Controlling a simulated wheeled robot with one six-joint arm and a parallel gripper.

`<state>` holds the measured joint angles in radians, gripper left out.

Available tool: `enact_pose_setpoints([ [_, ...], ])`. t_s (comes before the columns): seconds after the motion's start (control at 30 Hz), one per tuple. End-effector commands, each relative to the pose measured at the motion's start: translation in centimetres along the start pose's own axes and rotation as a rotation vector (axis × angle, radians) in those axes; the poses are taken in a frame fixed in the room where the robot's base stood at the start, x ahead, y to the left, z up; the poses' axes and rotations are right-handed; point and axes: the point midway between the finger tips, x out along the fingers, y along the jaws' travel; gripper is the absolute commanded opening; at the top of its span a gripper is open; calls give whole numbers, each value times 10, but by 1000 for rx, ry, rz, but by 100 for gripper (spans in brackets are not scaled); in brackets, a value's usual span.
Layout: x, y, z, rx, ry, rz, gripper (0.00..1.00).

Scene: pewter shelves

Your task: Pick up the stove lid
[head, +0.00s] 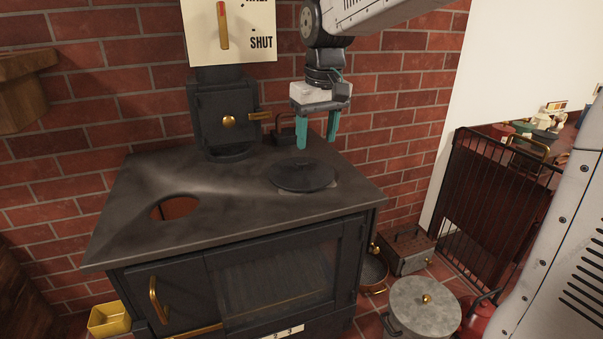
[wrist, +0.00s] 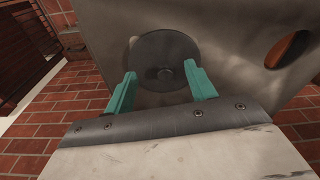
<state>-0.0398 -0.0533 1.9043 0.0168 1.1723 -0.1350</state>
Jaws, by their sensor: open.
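The stove lid (head: 302,175) is a dark round disc lying flat on the right part of the dark stove top (head: 235,215). A small raised knob shows at the middle of the lid in the wrist view (wrist: 165,73). My gripper (head: 317,145) has two teal fingers, spread apart, pointing down above the lid's far side. It is open and empty, apart from the lid. In the wrist view the fingers of my gripper (wrist: 160,85) frame the lid on its left and right.
An open round hole (head: 176,207) is at the left of the stove top. A dark flue box (head: 225,115) with brass knobs stands at the back against the brick wall. A lidded grey pot (head: 425,303) and a wire guard (head: 490,190) stand at the right.

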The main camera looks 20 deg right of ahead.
Motion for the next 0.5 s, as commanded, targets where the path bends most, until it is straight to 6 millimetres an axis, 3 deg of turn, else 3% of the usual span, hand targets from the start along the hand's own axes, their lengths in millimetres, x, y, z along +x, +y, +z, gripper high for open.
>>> enact_pose_setpoints([
  [0.03,6,1,-18,-8,-3,-2,55],
  [0.1,11,3,-35,-17,-1,-2,55],
  [0.2,16,4,-50,-26,1,-3,55],
  [0.5,46,6,-55,-28,-1,-4,55],
])
